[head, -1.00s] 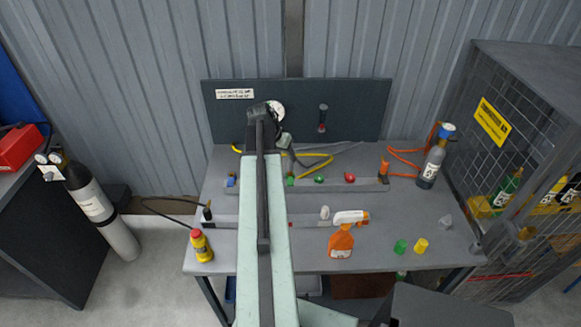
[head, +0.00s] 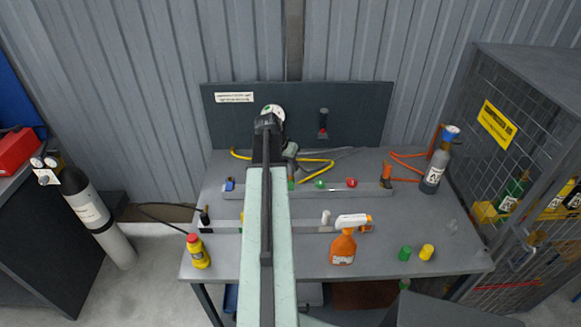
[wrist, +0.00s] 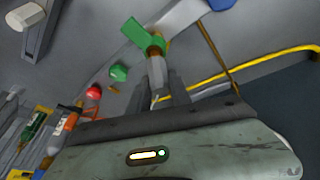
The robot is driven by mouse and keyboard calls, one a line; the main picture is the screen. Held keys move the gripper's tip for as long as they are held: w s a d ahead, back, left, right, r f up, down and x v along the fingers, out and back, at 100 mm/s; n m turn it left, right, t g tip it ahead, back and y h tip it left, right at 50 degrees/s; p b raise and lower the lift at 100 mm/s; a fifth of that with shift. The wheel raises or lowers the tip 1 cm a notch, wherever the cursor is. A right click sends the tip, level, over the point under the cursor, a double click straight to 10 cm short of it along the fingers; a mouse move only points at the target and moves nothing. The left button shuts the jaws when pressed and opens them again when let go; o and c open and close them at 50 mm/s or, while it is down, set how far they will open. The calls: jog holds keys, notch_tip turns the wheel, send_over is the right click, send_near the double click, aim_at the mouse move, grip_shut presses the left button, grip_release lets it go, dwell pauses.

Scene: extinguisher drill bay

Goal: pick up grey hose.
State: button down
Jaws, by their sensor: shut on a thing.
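The grey hose (head: 343,153) lies at the back of the bench, right of my gripper (head: 291,168) in the head view. In the wrist view my gripper (wrist: 164,88) is shut on the grey hose's pale end piece (wrist: 157,72). That end meets a brass-coloured collar and a green valve (wrist: 140,36) on the rail; I cannot tell whether it is still joined there. In the head view my arm and gripper hide most of this spot.
A yellow hose (head: 316,163) loops close beside my gripper. The rail (head: 335,187) also carries a green knob, a red knob (head: 351,182) and an orange hose fitting. An orange spray bottle (head: 343,247) and a yellow bottle (head: 198,252) stand nearer the front.

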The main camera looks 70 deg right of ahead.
notch_tip(320, 180, up, 10)
jog(key=p, duration=1)
jog(key=shift+r, duration=0.15)
